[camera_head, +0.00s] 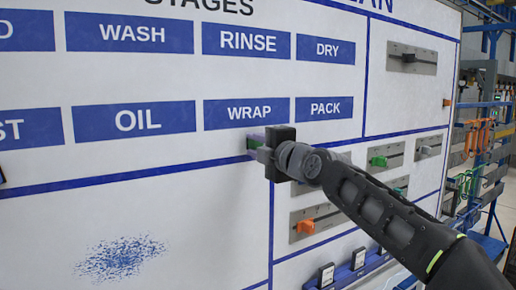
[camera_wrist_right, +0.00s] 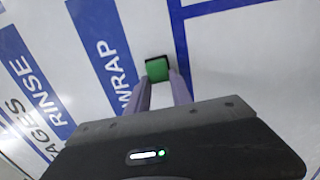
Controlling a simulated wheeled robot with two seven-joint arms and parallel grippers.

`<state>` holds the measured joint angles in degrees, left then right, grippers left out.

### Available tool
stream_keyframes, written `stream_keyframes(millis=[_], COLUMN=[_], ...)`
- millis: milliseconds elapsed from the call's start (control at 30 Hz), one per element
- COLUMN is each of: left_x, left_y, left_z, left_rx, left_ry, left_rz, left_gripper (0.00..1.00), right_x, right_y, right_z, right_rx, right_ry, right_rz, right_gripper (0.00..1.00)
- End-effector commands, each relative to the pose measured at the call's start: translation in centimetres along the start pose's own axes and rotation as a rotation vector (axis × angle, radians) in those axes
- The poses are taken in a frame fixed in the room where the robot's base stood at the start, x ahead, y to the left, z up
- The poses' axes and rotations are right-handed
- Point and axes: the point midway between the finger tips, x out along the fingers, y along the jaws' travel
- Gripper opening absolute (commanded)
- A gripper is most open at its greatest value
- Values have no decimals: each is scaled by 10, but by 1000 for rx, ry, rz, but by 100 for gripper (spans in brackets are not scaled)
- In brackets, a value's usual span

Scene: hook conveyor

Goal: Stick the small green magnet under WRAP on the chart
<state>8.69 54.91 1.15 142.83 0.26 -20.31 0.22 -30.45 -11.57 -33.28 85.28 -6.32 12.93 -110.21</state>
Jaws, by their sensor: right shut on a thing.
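The chart is a white board (camera_head: 180,220) with blue labels. The WRAP label (camera_head: 246,113) is in the lower row, between OIL and PACK, and also shows in the right wrist view (camera_wrist_right: 108,50). My right gripper (camera_head: 259,146) is at the board just below WRAP. Its fingers are shut on the small green magnet (camera_wrist_right: 157,70), which has a dark edge. The magnet is at or very near the board's face; I cannot tell if it touches. In the head view it is mostly hidden by the gripper. My left gripper is not in view.
Right of a blue line are grey slider plates, with a green knob (camera_head: 379,161) and an orange knob (camera_head: 306,227). Black tags (camera_head: 327,276) stand on a blue ledge below. A blue scribble (camera_head: 120,257) marks the lower left. A blue rack (camera_head: 490,150) stands beyond the board.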

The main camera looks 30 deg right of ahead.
Motion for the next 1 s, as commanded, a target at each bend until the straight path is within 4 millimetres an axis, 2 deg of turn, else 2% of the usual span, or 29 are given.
stream_keyframes(millis=[1000], left_x=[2], left_y=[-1], left_z=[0], left_rx=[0], left_ry=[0], left_rz=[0], left_gripper=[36], right_x=[6], right_y=[0], right_z=[0], right_rx=[2], right_ry=[0], right_rz=[-1], right_gripper=[0])
